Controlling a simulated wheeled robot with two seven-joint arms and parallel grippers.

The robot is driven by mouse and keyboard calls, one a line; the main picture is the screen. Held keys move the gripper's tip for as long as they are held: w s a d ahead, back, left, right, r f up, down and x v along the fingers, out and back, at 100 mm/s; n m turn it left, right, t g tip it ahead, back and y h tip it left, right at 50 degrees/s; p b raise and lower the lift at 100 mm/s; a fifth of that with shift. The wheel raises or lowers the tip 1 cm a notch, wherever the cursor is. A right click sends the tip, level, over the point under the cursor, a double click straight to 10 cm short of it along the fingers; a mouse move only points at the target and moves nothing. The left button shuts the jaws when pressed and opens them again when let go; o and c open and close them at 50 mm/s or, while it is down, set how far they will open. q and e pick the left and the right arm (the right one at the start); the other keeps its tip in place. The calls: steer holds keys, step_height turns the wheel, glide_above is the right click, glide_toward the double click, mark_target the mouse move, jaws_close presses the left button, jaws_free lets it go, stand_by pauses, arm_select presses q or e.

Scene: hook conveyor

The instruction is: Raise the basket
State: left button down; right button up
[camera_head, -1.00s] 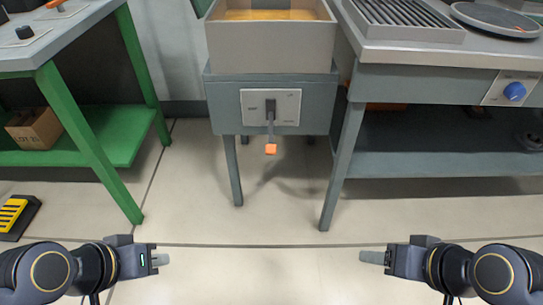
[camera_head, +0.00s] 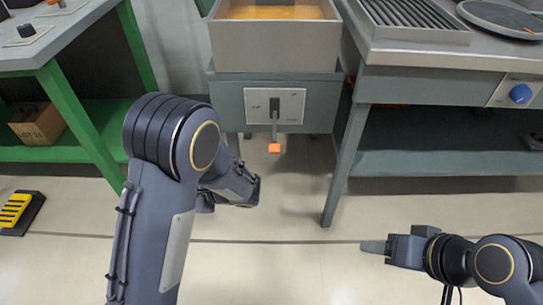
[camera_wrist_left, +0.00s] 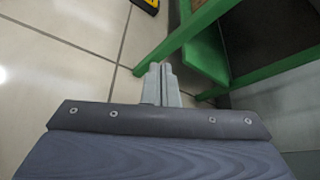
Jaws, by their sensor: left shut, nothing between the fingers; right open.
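A grey open vat (camera_head: 275,48) with an orange-yellow surface inside stands on a blue-grey stand; I cannot make out a separate basket in it. A lever with an orange tip (camera_head: 275,148) hangs down from a white plate (camera_head: 258,105) on the stand's front. My left gripper is below and left of the lever in the head view, its fingertips hidden there. In the left wrist view my left gripper (camera_wrist_left: 161,70) is shut and empty, with floor and green table legs beyond. My right gripper (camera_head: 373,247) is open and empty over the floor at the lower right.
A green table (camera_head: 80,125) with a cardboard box (camera_head: 37,125) on its shelf stands at left. A grey counter (camera_head: 430,85) with a blue knob (camera_head: 520,93) stands close on the right. A yellow-black pedal (camera_head: 16,210) lies on the floor. The floor before the stand is free.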

arm_select(q)
steer(key=w+d+f+m+t, duration=0.3)
steer(key=w+d+m+t, duration=0.55)
steer(key=d+t, duration=0.2)
steer(key=d+f+m+t+h+p, duration=0.1)
steer(key=d+f+m+t+h, duration=0.3)
steer(key=d+m+h, duration=0.35)
steer(key=d+f+m+t+h, duration=0.35)
steer(key=d+m+h, duration=0.25)
steer(key=d, duration=0.2)
steer(key=w+r+b, duration=0.3)
steer(key=w+r, duration=0.2)
steer(key=w, duration=0.2)
steer(key=shift+w+a+r, duration=0.15)
steer(key=shift+a+r, duration=0.1)
steer(key=shift+a, duration=0.1)
arm_select(e)
steer(key=shift+d+x, duration=0.2)
steer(key=shift+x, duration=0.95)
arm_select(q)
steer(key=shift+g, duration=0.3)
